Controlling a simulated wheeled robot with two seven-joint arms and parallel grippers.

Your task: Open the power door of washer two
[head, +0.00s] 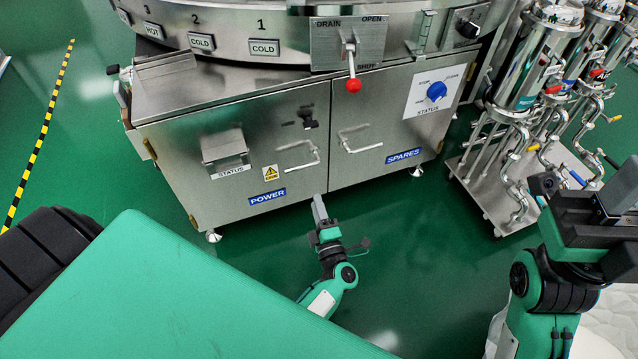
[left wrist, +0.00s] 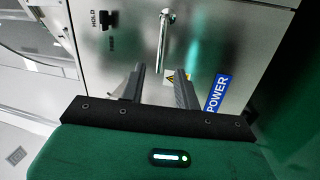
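The power door (head: 232,165) is the left front panel of the steel washer cabinet and carries a blue POWER label (head: 267,196). It looks shut, flush with the panel beside it. Its bar handle (head: 302,158) is near its right edge. My left gripper (head: 318,205) is low in front of the door, below the handle. In the left wrist view its two fingers (left wrist: 159,72) are apart with nothing between them, and the handle (left wrist: 163,40) lies just beyond the tips. My right gripper (head: 590,222) is at the right edge; its fingers cannot be made out.
The spares door (head: 385,135) with its own handle adjoins on the right. Above are a red-knobbed drain lever (head: 353,85) and a black HOLD switch (head: 309,118). A rack of steel cylinders and pipes (head: 520,90) stands at the right. Green floor (head: 120,190) is clear at the left.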

